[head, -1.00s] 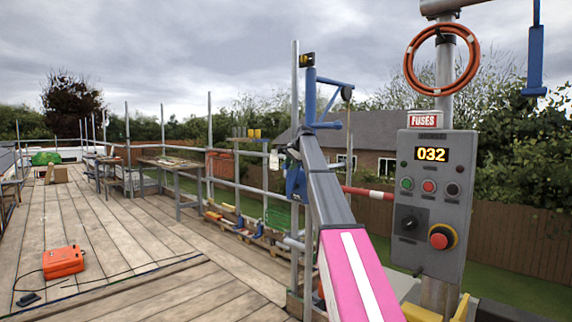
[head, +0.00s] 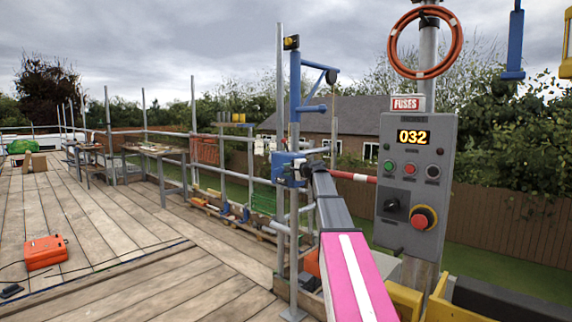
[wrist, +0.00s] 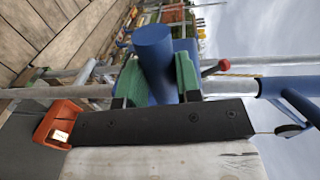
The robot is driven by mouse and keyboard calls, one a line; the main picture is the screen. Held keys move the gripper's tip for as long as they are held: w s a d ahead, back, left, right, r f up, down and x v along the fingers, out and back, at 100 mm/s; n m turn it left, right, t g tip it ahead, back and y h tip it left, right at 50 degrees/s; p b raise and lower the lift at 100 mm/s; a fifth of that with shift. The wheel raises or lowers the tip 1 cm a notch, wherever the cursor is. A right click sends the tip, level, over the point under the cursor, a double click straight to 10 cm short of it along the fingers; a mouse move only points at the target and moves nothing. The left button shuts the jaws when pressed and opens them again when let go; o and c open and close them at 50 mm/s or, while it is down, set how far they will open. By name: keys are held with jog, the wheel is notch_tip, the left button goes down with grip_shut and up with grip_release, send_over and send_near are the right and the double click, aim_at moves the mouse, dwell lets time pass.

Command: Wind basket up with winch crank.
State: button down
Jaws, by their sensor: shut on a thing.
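The blue winch (head: 287,170) is fixed to the upright scaffold post, with a blue jib arm and pulley (head: 331,76) above it. My gripper (head: 306,170) is at the right side of the winch, at the end of my pink and grey arm. In the wrist view, my gripper's green pads (wrist: 158,82) are closed on a thick blue cylinder (wrist: 153,38), which looks like the winch crank's grip. A lever with a red knob (wrist: 222,65) sticks out beside it. I cannot identify the basket for certain.
A grey control box (head: 413,185) reading 032 stands close right of my arm. Guard rails and posts line the deck edge. An orange case (head: 45,252) and cable lie at left. The middle deck (head: 130,225) is mostly clear.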

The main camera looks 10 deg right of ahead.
jog(key=shift+w+a+f+t+y, duration=0.75)
jog(key=shift+f+t+y, duration=1.25)
jog(key=shift+f, duration=4.1)
jog(key=w+a+f+t+y, duration=0.2)
jog(key=w+a+f+t, duration=0.2)
jog(key=w, duration=0.4)
jog(key=shift+a+f, duration=0.7)
jog(key=shift+f, duration=0.3)
